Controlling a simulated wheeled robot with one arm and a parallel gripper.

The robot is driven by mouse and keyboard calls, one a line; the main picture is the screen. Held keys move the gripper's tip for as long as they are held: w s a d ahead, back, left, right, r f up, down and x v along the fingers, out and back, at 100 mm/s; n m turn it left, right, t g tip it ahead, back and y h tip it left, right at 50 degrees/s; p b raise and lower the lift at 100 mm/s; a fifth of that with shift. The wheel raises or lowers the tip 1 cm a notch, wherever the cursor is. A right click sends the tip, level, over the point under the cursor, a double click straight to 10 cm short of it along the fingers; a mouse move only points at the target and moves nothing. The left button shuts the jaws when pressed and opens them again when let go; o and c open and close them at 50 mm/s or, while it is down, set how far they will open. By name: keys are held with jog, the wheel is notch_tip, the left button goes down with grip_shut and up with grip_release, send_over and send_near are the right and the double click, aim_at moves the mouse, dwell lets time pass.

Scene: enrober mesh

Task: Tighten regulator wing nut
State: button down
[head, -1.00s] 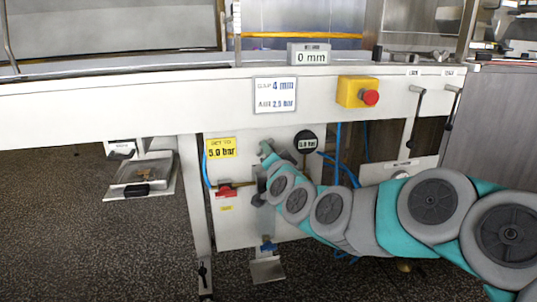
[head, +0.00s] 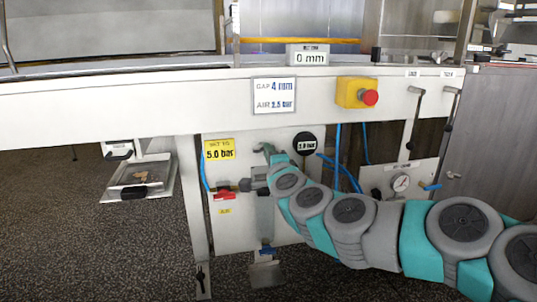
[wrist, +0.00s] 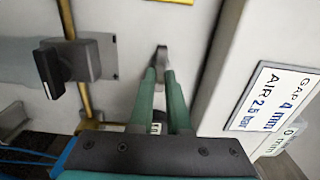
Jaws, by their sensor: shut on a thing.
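A small grey metal wing nut (wrist: 161,55) stands out from the white panel (wrist: 130,20) in the wrist view. My gripper (wrist: 161,72) has its two green fingers shut on it. In the head view my gripper (head: 268,150) is at the panel, above the regulator's grey body (head: 264,215); the nut is too small to make out there. A round black gauge (head: 306,142) with a blurred bar reading sits right of my gripper. A yellow label (head: 220,149) says 5.0 bar.
A red valve handle (head: 225,195) and blue hoses are close to the regulator. A yellow box with a red button (head: 357,92) and a GAP/AIR sign (head: 274,97) are on the beam above. A tray (head: 143,175) is at left.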

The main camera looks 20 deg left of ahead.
jog(key=shift+f, duration=0.15)
dwell(0.3)
jog(key=c, duration=0.9)
grip_release()
jog(key=shift+v, duration=3.95)
